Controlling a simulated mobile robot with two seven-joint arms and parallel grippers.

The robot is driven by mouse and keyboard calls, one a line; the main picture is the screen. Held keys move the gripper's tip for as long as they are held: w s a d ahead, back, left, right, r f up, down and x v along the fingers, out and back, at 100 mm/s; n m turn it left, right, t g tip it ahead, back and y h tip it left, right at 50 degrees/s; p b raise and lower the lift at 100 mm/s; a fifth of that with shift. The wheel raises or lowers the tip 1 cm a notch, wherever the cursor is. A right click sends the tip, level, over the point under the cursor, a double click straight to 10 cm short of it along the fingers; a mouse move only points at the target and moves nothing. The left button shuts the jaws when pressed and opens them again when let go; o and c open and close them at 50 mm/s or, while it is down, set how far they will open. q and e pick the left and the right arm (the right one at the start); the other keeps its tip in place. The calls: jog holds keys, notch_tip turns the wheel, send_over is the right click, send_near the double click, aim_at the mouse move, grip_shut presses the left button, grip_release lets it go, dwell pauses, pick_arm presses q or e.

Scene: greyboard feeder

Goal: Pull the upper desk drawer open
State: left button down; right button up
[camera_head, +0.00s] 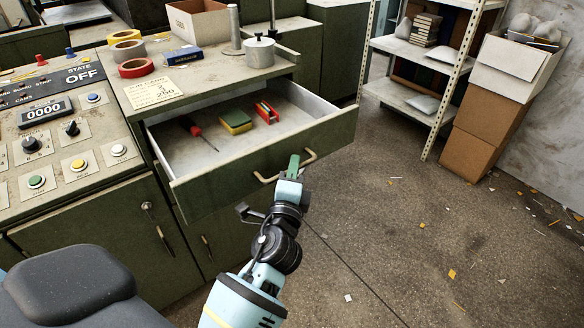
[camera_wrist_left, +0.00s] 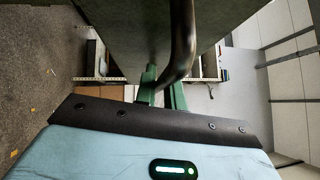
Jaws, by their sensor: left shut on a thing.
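The upper desk drawer (camera_head: 262,158) is dark green with a pale inside, and it stands well out from the desk in the head view. Its metal bar handle (camera_head: 270,179) is on the front panel. My left gripper (camera_head: 293,166) is at the right part of the handle, shut on it. In the left wrist view the green fingers (camera_wrist_left: 160,88) are at the curved handle (camera_wrist_left: 180,55), under the dark drawer front (camera_wrist_left: 110,30). Inside the drawer lie a red screwdriver (camera_head: 197,131), a yellow and green sponge (camera_head: 235,122) and a red item (camera_head: 266,112). My right gripper is not in view.
The desk top holds tape rolls (camera_head: 136,68), a blue box (camera_head: 184,56), a paper note (camera_head: 152,92) and a metal pot (camera_head: 259,52). A control panel (camera_head: 60,130) is at left. A shelf rack (camera_head: 420,95) and cardboard boxes (camera_head: 485,128) stand at right. The floor (camera_head: 400,240) is open with scraps.

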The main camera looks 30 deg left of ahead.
pick_arm(q)
jog(key=c, duration=1.5)
grip_release()
